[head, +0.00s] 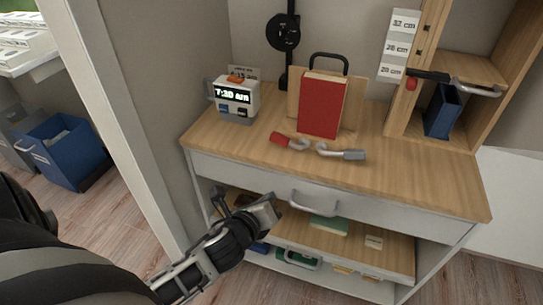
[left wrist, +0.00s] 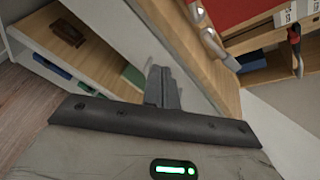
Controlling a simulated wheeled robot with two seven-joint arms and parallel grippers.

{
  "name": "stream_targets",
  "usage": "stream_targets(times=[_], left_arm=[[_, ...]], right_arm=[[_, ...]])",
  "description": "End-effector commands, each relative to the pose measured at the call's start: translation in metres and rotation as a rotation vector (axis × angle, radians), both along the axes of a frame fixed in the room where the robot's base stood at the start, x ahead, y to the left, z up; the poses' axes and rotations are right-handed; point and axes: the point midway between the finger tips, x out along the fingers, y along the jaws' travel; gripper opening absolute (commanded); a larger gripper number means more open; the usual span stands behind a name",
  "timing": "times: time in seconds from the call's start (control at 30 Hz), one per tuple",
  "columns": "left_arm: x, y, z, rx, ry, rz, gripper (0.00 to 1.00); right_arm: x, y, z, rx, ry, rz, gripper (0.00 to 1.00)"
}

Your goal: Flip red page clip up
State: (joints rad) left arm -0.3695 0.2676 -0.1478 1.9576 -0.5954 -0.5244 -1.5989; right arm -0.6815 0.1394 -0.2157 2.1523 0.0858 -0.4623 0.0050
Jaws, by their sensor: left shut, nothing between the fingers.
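The red page clip (head: 279,139) has a red handle and a silver curved end. It lies low on the wooden desk top, in front of the left part of the book stand (head: 293,88). A grey-handled clip (head: 345,153) lies to its right. The stand holds a red book (head: 322,106) upright. My left gripper (head: 267,208) is shut and empty, in front of the desk's drawer front and below the top's edge, well apart from the clip. Its shut fingers show in the left wrist view (left wrist: 162,87). There, silver clip metal (left wrist: 213,42) shows beside the desk edge. My right gripper is out of view.
A clock (head: 236,97) stands on the desk's left. The drawer front has a handle (head: 313,204), close to my left gripper. Open shelves (head: 381,247) lie below. A wooden shelf unit (head: 476,68) with a red-tipped lever (head: 411,84) stands right. The desk's front right is clear.

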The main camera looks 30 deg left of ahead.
Motion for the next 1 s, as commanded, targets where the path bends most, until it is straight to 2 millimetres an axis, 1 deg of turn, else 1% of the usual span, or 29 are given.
stream_targets(times=[0.03,0.1,0.2,0.3,0.43,0.77,0.87,1.0], left_arm=[[0.011,0.012,0.004,0.199,-0.005,-0.041,0.00],[0.022,0.025,0.013,0.446,0.001,-0.085,0.00],[0.033,0.038,0.024,0.705,0.016,-0.123,0.00],[0.039,0.045,0.031,0.853,0.032,-0.142,0.00],[0.041,0.048,0.034,0.920,0.040,-0.150,0.00],[0.043,0.048,0.033,0.917,0.040,-0.150,0.00],[0.052,0.051,0.031,0.915,0.040,-0.149,0.00],[0.074,0.057,0.026,0.913,0.039,-0.148,0.00]], right_arm=[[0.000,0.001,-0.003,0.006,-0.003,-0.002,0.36],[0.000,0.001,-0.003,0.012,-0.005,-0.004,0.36],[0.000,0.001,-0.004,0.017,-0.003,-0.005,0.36],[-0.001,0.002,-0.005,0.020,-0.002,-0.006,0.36],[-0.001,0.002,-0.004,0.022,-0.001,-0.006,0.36],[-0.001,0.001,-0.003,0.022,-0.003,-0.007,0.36],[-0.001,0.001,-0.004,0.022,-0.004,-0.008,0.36],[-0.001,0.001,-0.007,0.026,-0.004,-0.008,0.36]])
